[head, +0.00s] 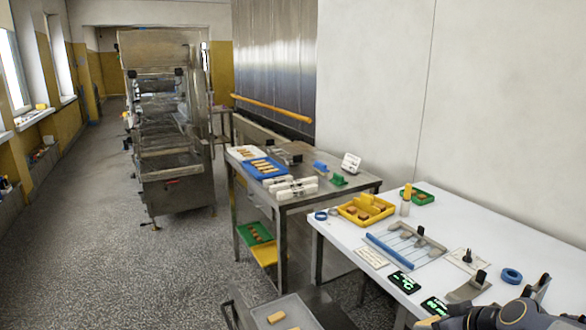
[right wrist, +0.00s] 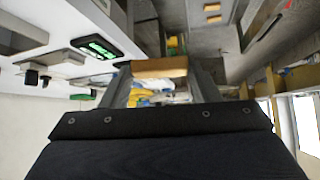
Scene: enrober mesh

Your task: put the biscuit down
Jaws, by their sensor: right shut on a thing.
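In the right wrist view a biscuit (right wrist: 160,68), an orange-brown slab, sits between the fingertips of my right gripper (right wrist: 161,74). The gripper is shut on it and holds it clear of any surface that I can make out. In the head view part of my right arm shows at the bottom right corner; its fingertips are not clear there. Another pale biscuit (head: 276,317) lies on a grey tray (head: 300,309) at the bottom edge, which cuts the tray off. My left gripper is in neither view.
The white table (head: 470,220) at right holds a yellow tray (head: 351,214), a blue-barred frame (head: 390,252), displays with green digits (head: 404,282) and a blue tape ring (head: 511,276). A steel table (head: 340,186) behind holds a blue tray (head: 248,164). Open floor lies at left.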

